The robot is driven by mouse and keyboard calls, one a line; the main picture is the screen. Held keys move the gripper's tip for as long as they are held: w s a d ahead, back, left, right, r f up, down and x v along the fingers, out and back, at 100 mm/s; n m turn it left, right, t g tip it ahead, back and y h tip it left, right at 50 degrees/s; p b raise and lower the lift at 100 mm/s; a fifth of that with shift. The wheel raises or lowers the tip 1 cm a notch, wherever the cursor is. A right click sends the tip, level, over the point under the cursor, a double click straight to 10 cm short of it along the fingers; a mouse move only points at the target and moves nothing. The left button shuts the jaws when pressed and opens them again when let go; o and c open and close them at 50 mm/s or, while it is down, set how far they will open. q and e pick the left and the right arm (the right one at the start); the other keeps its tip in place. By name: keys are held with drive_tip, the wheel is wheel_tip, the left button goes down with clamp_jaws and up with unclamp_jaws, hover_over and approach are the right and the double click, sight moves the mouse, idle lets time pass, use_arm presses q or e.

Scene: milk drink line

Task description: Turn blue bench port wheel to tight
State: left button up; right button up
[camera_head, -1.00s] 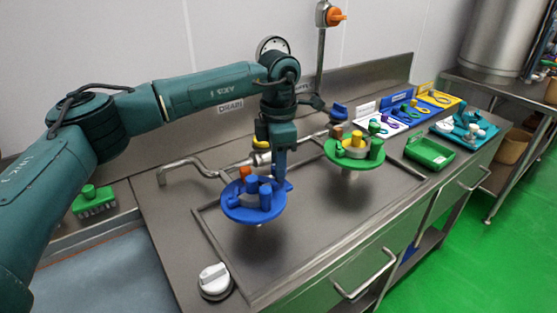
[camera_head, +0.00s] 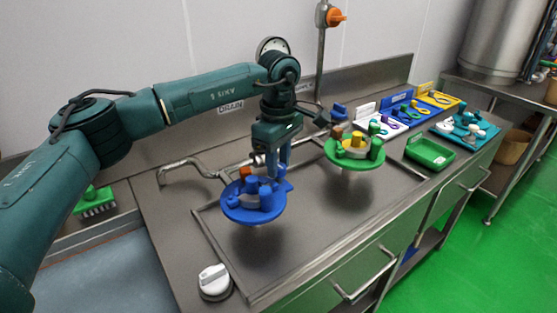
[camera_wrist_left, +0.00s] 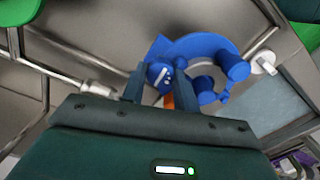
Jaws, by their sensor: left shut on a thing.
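The blue bench port is a round blue plate (camera_head: 242,214) with several short posts and a grey-white ring on it, over the steel bench. Its blue wheel (camera_head: 284,186) is at the plate's back right edge, partly hidden by my fingers. My left gripper (camera_head: 279,172) points down and is shut on this wheel. In the left wrist view the wheel (camera_wrist_left: 159,74) shows between the two dark fingers of my left gripper (camera_wrist_left: 160,88), with pale marks on its top. An orange piece (camera_head: 245,171) stands at the plate's back. My right gripper is not in view.
A similar green port (camera_head: 370,163) stands to the right. A steel pipe (camera_head: 190,162) runs behind the blue port. A white knob (camera_head: 213,279) is at the front left. A green tray (camera_head: 430,153) and coloured mats lie further right.

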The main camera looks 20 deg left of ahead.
sight(279, 166)
use_arm(q)
drive_tip(key=shift+m, duration=0.5)
drive_tip(key=o, duration=1)
wheel_tip(279, 166, up, 13)
drive_tip(key=shift+r, duration=0.15)
